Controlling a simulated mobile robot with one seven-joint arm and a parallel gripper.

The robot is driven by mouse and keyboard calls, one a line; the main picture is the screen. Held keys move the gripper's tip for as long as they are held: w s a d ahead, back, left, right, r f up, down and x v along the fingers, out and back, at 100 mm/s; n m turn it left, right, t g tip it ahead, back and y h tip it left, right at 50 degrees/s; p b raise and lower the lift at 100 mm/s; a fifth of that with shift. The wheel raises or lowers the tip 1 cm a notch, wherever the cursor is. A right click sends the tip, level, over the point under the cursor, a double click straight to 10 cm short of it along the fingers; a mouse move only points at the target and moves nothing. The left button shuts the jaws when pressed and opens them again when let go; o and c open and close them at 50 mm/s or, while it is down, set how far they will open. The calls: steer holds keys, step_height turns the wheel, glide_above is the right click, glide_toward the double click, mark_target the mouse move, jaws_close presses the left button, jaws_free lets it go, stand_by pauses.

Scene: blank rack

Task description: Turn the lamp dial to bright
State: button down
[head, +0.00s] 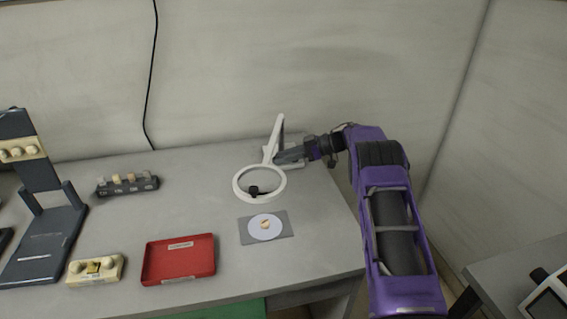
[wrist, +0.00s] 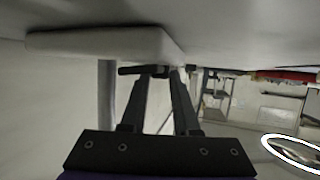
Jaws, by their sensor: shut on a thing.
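The white magnifier lamp (head: 259,183) stands at the back right of the grey table, its ring over the table and its arm rising behind. My gripper (head: 277,158) reaches in from the right, its fingers at the lamp's base and arm. In the wrist view the lamp's white base (wrist: 95,43) is at the upper left. My fingers (wrist: 166,74) there are close together, shut on a small dark part at the base, which looks like the dial (wrist: 130,70). The fingers hide most of it. No dial marking can be read.
A grey card with a white disc (head: 277,232) lies in front of the lamp. A red tray (head: 178,279), a beige block (head: 74,278), a dark rack (head: 128,190) and a dark stand (head: 45,240) are to the left. A wall is close behind.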

steer(key=shift+g, duration=0.3)
stand_by(0.4)
steer(key=c, duration=0.7)
jaws_free()
steer(key=shift+n, duration=0.3)
steer(key=shift+o, duration=0.2)
steer(key=v, duration=1.7)
steer(key=shift+d+p, duration=0.2)
steer(key=shift+p, duration=0.1)
